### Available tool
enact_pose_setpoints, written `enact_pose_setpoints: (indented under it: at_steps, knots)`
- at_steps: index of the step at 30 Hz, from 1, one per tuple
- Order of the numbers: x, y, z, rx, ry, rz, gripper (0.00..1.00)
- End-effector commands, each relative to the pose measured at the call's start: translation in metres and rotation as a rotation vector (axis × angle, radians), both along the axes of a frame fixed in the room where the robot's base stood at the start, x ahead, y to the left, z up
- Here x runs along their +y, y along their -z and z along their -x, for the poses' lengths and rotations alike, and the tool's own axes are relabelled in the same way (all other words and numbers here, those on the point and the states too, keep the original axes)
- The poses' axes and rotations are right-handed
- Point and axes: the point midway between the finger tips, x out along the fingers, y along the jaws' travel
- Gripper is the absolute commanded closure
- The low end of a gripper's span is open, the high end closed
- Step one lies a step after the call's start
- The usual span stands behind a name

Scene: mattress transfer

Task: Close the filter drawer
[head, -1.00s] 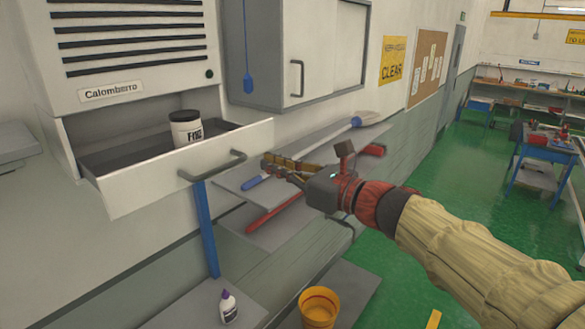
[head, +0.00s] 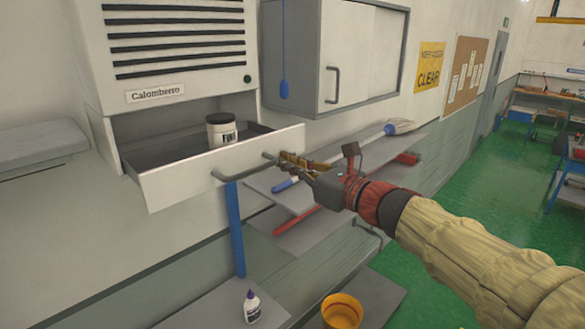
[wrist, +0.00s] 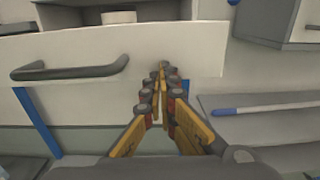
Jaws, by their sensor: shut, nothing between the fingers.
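The filter drawer (head: 180,178) sticks out, open, below the vented white unit marked Calomberro (head: 180,55). Its dark handle (head: 246,168) is on the front panel, and in the wrist view the handle (wrist: 70,72) lies left of my fingers. A white jar with a dark lid (head: 221,130) stands in the drawer. My gripper (head: 285,160) is shut and empty, at the right end of the drawer front. In the wrist view my gripper (wrist: 162,70) has its fingertips together over the panel's lower right part. I cannot tell whether they touch it.
Shelves below hold a blue-handled tool (head: 285,184). A blue upright (head: 235,230) stands under the drawer. A glue bottle (head: 251,306) and a yellow bucket (head: 342,310) are lower down.

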Motion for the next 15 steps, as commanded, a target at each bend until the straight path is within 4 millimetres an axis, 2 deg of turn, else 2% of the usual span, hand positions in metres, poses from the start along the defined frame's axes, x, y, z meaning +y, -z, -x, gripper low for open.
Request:
enact_pose_setpoints:
  at_steps: [15]
  knots:
    - [0.085,0.002,-0.071,0.001,-0.003,-0.001,1.0]
